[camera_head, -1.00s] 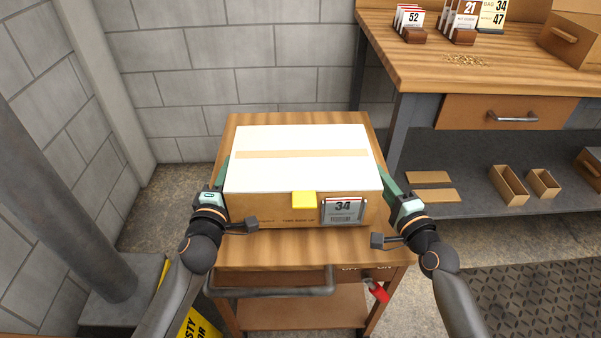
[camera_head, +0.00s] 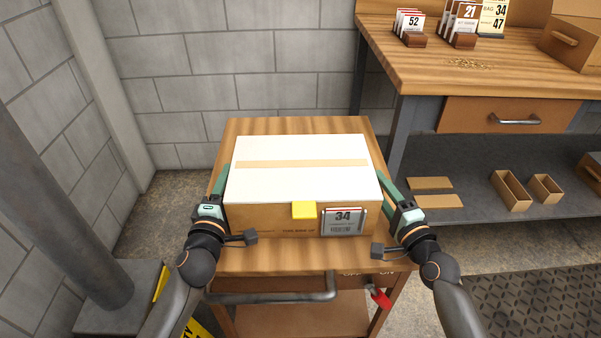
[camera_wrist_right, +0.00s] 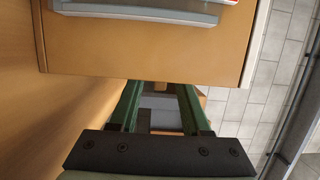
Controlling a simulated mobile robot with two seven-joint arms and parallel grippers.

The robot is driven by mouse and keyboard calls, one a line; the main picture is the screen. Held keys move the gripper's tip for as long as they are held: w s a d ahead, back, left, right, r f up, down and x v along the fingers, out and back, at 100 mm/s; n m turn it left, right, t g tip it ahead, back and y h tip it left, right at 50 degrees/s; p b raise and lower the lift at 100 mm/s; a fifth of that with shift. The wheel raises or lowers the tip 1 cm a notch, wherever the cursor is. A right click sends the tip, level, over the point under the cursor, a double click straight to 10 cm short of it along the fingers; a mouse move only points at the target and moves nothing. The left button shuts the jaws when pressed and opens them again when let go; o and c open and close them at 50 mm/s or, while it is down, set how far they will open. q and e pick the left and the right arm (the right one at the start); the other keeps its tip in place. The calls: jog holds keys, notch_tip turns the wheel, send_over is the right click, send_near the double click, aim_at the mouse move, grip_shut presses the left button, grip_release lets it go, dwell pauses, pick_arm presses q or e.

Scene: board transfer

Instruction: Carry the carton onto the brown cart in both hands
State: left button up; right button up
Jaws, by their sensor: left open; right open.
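The carton (camera_head: 300,181) is a brown box with a white top, a tan tape strip, a yellow tab and a "34" card on its front. It sits on the wooden top of the brown cart (camera_head: 290,125). My left gripper (camera_head: 223,178) is at the carton's left side, and my right gripper (camera_head: 387,186) is at its right side. Both are open. In the right wrist view, the green fingers of my right gripper (camera_wrist_right: 155,95) are apart, with their tips close to the carton (camera_wrist_right: 150,50). Whether the fingers touch the carton is unclear.
A wooden workbench (camera_head: 440,65) stands at the right, with card holders on top and small open boxes (camera_head: 511,190) on its lower shelf. A block wall is behind the cart. A grey post (camera_head: 60,200) stands at the left. A dark mat (camera_head: 530,300) lies at lower right.

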pick_arm(q)
jog(key=s, duration=1)
jog(key=shift+s, duration=0.75)
pick_arm(e)
jog(key=shift+s, duration=0.15)
jog(key=v, duration=1.1)
jog(key=shift+s+d, duration=0.15)
jog(key=shift+s, duration=0.2)
